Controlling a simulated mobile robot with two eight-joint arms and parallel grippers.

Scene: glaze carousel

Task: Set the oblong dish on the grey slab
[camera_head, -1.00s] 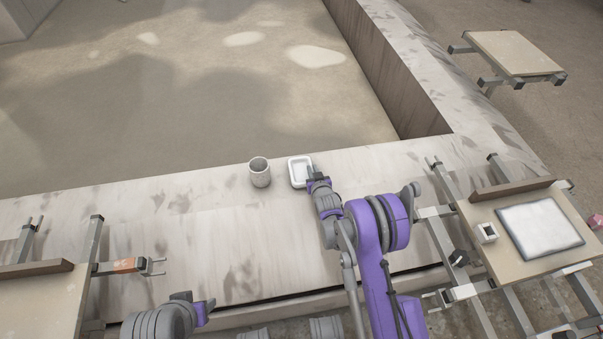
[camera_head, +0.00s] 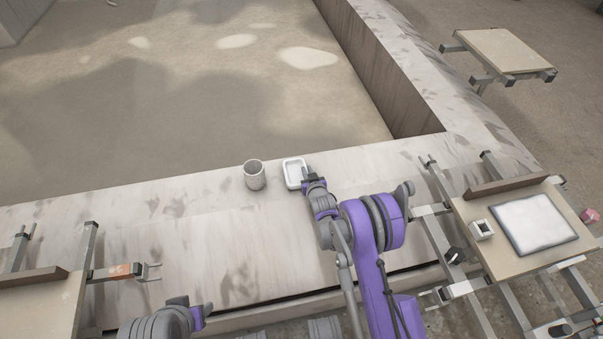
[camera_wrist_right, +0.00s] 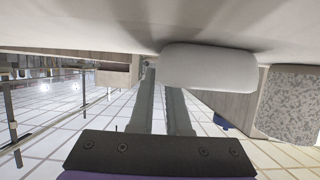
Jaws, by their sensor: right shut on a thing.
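The oblong dish (camera_head: 294,174) is small and white with a raised rim. It is on the pale ledge in the head view, and its pale side shows in the wrist view (camera_wrist_right: 210,66). My right gripper (camera_head: 309,174) is at the dish's right side, shut on its edge; its fingers reach the dish in the wrist view (camera_wrist_right: 165,85). The grey slab (camera_head: 534,224) has a pale top and dark edges and lies on a board at the right. Part of my left arm shows at the bottom left, but its fingers do not show.
A speckled grey cup (camera_head: 254,175) stands just left of the dish. A small square pot (camera_head: 482,230) sits on the right board (camera_head: 498,262), left of the slab. A brown strip (camera_head: 506,186) edges that board's far side. The ledge (camera_head: 215,235) is mostly clear.

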